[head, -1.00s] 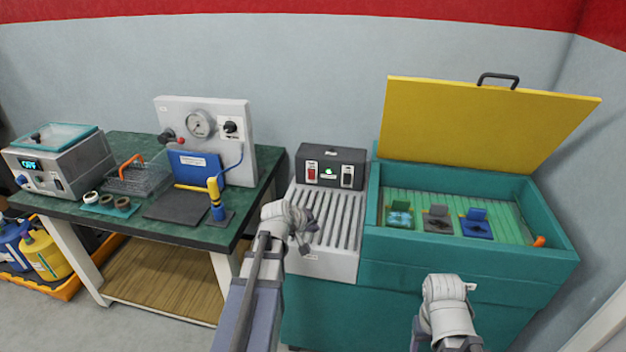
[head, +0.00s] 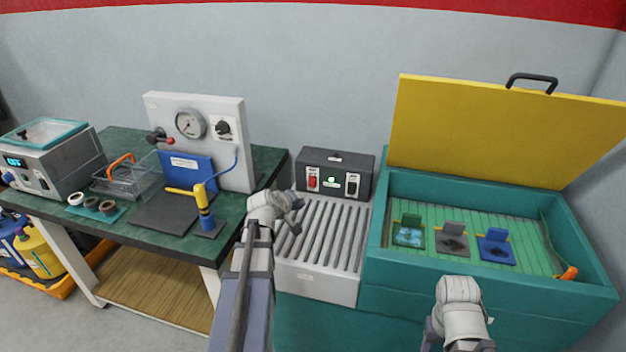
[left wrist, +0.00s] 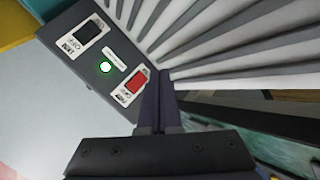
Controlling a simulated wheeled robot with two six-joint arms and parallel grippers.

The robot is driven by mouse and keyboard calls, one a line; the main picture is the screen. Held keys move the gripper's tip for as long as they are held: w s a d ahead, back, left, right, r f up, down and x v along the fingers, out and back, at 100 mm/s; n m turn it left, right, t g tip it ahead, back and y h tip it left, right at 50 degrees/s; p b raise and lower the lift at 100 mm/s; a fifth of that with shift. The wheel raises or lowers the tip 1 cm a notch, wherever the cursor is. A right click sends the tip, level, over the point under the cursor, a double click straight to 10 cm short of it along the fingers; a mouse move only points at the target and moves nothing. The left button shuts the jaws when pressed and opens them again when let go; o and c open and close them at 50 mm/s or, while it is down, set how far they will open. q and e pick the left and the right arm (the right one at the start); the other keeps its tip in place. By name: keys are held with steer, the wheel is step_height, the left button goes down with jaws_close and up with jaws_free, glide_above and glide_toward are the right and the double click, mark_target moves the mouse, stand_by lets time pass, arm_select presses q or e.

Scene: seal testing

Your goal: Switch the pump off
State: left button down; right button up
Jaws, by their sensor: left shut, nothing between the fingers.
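A dark control box (head: 335,174) stands behind the ribbed grey drainboard. It carries a red rocker switch (head: 313,181) on the left, a lit green lamp (head: 331,181) in the middle and a black rocker switch (head: 352,185) on the right. In the left wrist view the red switch (left wrist: 135,82) is close to my fingertips, with a label that seems to read pump. The black switch (left wrist: 88,31) and green lamp (left wrist: 105,67) also show there. My left gripper (head: 297,204) is shut and empty, in front of the box. My right arm's wrist (head: 461,305) is low before the teal tank; its fingers are unclear.
The teal tank (head: 490,300) stands right, its yellow lid (head: 490,130) raised, with several coloured pieces inside. A green bench (head: 130,215) at left holds a gauge panel (head: 160,105), a yellow-and-blue tool (head: 205,212) and a grey device (head: 55,165). The drainboard (head: 300,280) is clear.

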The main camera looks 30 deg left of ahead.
arm_select(q)
steer(key=shift+w, duration=0.1)
steer(key=p, duration=0.1)
glide_toward(312, 184)
steer(key=shift+s+f+x, duration=0.1)
steer(key=shift+f+x, duration=0.05)
steer(key=shift+x, duration=1.05)
steer(key=shift+s+f+x, duration=0.15)
steer(key=shift+x, duration=1.05)
steer(key=shift+w+d, duration=0.15)
steer(key=shift+w+r, duration=0.1)
steer(key=shift+w, duration=0.15)
steer(key=shift+w, duration=0.3)
stand_by(0.8)
steer(key=shift+s, duration=0.1)
steer(key=shift+s, duration=0.65)
